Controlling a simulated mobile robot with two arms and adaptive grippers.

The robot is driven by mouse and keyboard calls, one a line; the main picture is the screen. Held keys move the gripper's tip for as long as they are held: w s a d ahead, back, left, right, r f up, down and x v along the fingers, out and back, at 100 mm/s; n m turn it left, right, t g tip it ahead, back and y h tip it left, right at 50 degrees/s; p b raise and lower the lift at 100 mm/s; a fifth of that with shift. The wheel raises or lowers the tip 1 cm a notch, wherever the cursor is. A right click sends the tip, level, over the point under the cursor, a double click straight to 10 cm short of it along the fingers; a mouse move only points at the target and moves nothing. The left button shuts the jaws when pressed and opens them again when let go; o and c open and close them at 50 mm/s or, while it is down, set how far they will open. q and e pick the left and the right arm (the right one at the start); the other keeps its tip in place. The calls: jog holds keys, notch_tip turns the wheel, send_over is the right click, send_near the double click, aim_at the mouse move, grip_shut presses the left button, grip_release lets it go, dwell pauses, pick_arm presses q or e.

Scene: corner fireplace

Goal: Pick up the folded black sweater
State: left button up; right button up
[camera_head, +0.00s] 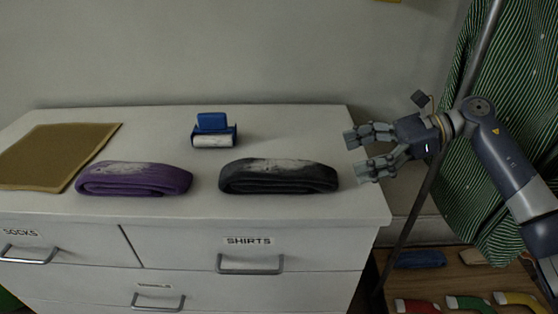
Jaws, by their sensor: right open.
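The folded black sweater (280,178) lies on top of the white dresser (290,120), near its front edge and right of the middle. It has a pale, lint-like patch on its upper side. My right gripper (357,154) is at the dresser's right end, just right of the sweater. Its fingers are open, point left toward the sweater and hold nothing. A small gap shows between the fingertips and the sweater. My left gripper is not in view.
A folded purple sweater (134,180) lies left of the black one. A blue lint roller (213,130) stands behind them. A tan mat (56,157) covers the left end. A striped green garment (510,110) hangs at right by a dark pole.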

aim_at(321, 165)
jog(key=x, duration=0.5)
jog(key=shift+s+r, duration=0.2)
jog(key=shift+s, duration=0.15)
jog(key=shift+x, duration=3)
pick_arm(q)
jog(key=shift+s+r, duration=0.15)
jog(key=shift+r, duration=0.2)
pick_arm(e)
jog(key=shift+s+r, duration=0.1)
jog(key=shift+r, duration=0.15)
jog(key=c, duration=1.4)
